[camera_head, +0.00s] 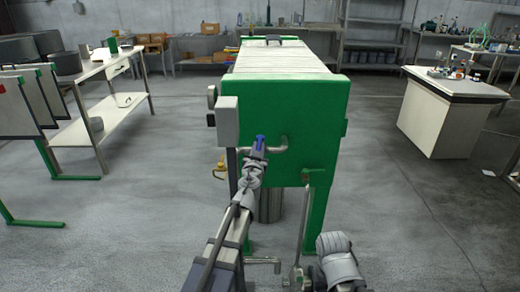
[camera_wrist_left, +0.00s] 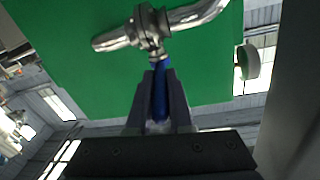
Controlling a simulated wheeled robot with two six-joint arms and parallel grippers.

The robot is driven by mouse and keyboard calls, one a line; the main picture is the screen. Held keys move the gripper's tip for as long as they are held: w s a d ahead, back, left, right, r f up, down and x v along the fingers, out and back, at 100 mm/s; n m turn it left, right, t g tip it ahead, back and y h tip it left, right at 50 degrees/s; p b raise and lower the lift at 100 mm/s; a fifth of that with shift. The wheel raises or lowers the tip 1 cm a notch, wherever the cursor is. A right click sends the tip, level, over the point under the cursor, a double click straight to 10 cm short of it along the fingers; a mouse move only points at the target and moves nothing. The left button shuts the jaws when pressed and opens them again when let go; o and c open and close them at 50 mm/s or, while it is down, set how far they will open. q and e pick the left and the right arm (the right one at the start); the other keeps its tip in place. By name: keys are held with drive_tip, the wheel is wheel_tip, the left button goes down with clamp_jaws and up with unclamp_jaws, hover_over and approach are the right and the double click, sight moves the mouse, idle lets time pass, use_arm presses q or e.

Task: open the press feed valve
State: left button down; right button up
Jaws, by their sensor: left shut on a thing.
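The press feed valve shows as a metal valve body (camera_wrist_left: 150,28) on a curved steel pipe (camera_wrist_left: 200,14) in the left wrist view, against the green end plate of the press (camera_head: 290,110). Its blue lever handle (camera_wrist_left: 159,92) lies between the two fingers of my left gripper (camera_wrist_left: 160,105), which is shut on it. In the head view the blue handle (camera_head: 259,142) shows at the tip of my left gripper (camera_head: 256,153), in front of the green plate and beside the steel pipe (camera_head: 278,146). The gripper hides most of the valve there.
A grey box (camera_head: 227,121) is fixed at the plate's left edge.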

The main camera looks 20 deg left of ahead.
use_arm(q)
drive_tip(key=c, duration=0.8)
unclamp_jaws()
drive_tip(key=shift+s, duration=0.15)
drive_tip(key=s+d, duration=0.1)
drive_tip(key=s, duration=0.6)
drive_tip(key=shift+s, duration=0.25)
drive_tip(key=shift+d, duration=0.1)
